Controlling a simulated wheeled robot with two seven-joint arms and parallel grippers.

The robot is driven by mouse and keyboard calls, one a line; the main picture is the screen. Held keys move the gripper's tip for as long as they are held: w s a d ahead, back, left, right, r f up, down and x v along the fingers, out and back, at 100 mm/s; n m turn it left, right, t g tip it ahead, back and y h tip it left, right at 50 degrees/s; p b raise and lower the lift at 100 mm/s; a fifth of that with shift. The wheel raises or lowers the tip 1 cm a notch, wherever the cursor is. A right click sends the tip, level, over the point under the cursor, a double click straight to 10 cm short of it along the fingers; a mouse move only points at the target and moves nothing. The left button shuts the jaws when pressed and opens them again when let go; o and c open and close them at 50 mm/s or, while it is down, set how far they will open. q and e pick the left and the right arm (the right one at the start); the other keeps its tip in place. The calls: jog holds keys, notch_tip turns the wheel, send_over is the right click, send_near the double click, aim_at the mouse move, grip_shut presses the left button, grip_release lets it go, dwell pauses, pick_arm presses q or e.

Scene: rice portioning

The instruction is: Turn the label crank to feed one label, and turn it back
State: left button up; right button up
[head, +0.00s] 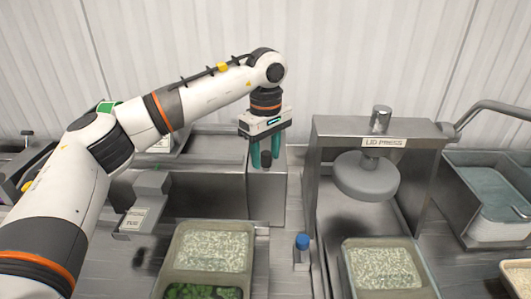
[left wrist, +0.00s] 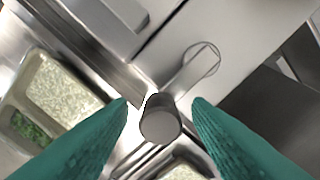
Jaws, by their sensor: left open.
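In the left wrist view the crank knob (left wrist: 160,122) sits between the fingertips, with gaps on both sides. The crank arm (left wrist: 187,82) runs from the knob up to a round hub (left wrist: 203,58) on the box. A printed label (head: 135,219) lies on a small stand at the left. My right gripper is out of view.
Trays of rice (head: 217,228) and (head: 345,251) stand in front. The lid press (head: 320,125) stands close to the right of the box.

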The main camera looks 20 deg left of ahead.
aim_at(265, 153)
pick_arm(q)
notch_tip(265, 153, up, 12)
jog(key=b, duration=0.1)
jog(key=shift+f+b, duration=0.15)
jog(key=shift+b, duration=0.15)
dwell(0.3)
